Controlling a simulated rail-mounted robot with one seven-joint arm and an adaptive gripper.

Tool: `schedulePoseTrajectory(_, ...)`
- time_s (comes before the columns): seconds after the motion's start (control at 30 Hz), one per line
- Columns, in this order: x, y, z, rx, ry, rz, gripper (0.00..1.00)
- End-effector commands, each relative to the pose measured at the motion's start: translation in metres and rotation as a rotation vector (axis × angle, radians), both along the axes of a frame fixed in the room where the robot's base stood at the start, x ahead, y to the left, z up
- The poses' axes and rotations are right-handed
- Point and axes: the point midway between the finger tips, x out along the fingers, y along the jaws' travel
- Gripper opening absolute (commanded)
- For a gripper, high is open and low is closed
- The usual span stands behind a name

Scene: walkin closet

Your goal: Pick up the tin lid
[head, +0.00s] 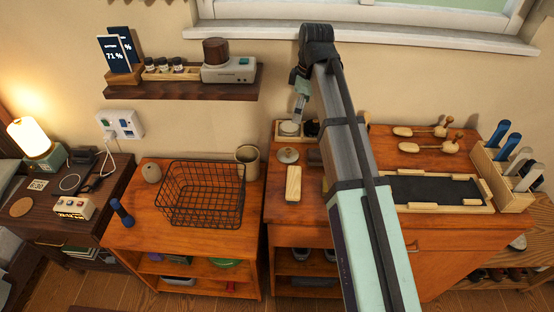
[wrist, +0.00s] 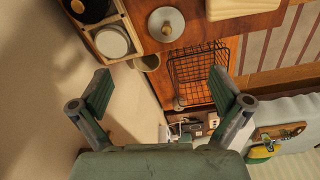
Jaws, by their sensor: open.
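A round grey lid with a small knob (head: 288,155), which looks like the tin lid, lies flat on the right wooden cabinet near its left back edge. It also shows at the top of the wrist view (wrist: 166,24). My gripper (head: 299,106) is above the cabinet's back edge, near the wall, beyond the lid and higher than it. In the wrist view my gripper (wrist: 160,88) has its fingers wide apart with nothing between them. The lid is outside the fingers, apart from them.
A wooden tray (wrist: 130,40) holding a pale round tin (wrist: 112,41) and a black one is beside the lid. A pale wooden block (head: 293,183) lies in front. A cup (head: 247,160) and wire basket (head: 200,193) stand left. A wall shelf (head: 185,84) juts out at upper left.

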Motion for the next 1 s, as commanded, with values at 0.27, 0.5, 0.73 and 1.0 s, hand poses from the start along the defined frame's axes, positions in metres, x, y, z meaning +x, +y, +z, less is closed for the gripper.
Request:
schedulePoseTrajectory(0.27, -0.008, 0.013, -0.022, 0.015, 0.022, 0.045, 1.0)
schedulePoseTrajectory(0.5, -0.006, 0.018, -0.063, 0.014, 0.021, 0.042, 1.0)
schedulePoseTrajectory(0.73, -0.005, 0.022, -0.099, 0.013, 0.02, 0.041, 1.0)
schedulePoseTrajectory(1.0, -0.004, 0.025, -0.119, 0.014, 0.018, 0.041, 1.0)
